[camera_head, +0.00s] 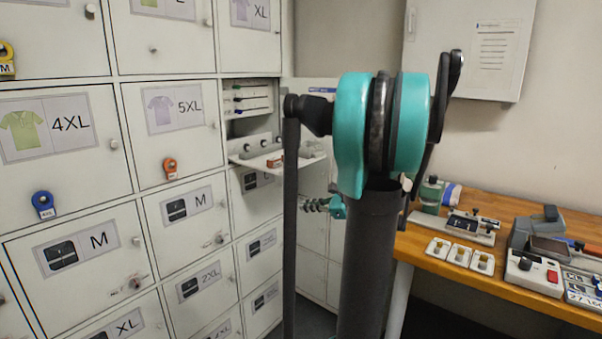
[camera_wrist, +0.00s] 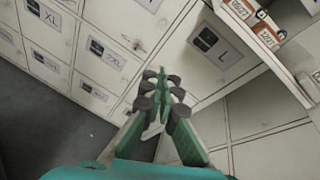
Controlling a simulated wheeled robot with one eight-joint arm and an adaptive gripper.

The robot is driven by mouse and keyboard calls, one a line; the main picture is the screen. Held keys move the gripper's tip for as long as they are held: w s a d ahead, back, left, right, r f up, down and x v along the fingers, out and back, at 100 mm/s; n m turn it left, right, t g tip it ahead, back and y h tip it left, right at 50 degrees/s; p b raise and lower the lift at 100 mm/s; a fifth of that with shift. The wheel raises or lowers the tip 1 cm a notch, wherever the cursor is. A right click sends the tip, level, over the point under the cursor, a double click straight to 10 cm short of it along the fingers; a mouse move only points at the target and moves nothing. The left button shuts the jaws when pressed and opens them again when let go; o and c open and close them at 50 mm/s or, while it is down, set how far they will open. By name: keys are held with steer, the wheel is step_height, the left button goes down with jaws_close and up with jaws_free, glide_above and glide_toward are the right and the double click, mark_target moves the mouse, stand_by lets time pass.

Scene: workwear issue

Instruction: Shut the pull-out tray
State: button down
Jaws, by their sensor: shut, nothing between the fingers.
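The white pull-out tray (camera_head: 300,157) sticks out of an open compartment in the locker wall. It carries small items, including a reddish box. In the wrist view the tray (camera_wrist: 277,65) is at the upper right, with red-and-white boxes on it. My gripper (camera_head: 306,205) is below the tray and toward its right end, partly hidden behind my arm. In the wrist view my gripper (camera_wrist: 160,80) has its fingers together and empty, apart from the tray, in front of the locker doors. My arm hides part of the tray's right side in the head view.
Closed locker doors (camera_head: 180,210) with size labels and small knobs surround the compartment. Orange (camera_head: 169,168) and blue (camera_head: 43,204) tags hang on doors. A wooden bench (camera_head: 440,247) with devices stands right. A wall cabinet (camera_head: 470,45) hangs above it.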

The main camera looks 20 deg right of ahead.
steer(key=w+d+r+m+t, duration=0.2)
steer(key=d+r+m+t, duration=0.2)
steer(key=d+r+m, duration=0.45)
steer(key=n, duration=0.3)
glide_toward(294, 169)
steer(key=shift+y, duration=0.3)
steer(key=x, duration=0.7)
steer(key=shift+w+d+f, duration=0.1)
steer(key=shift+d+f, duration=0.05)
steer(key=shift+d, duration=0.05)
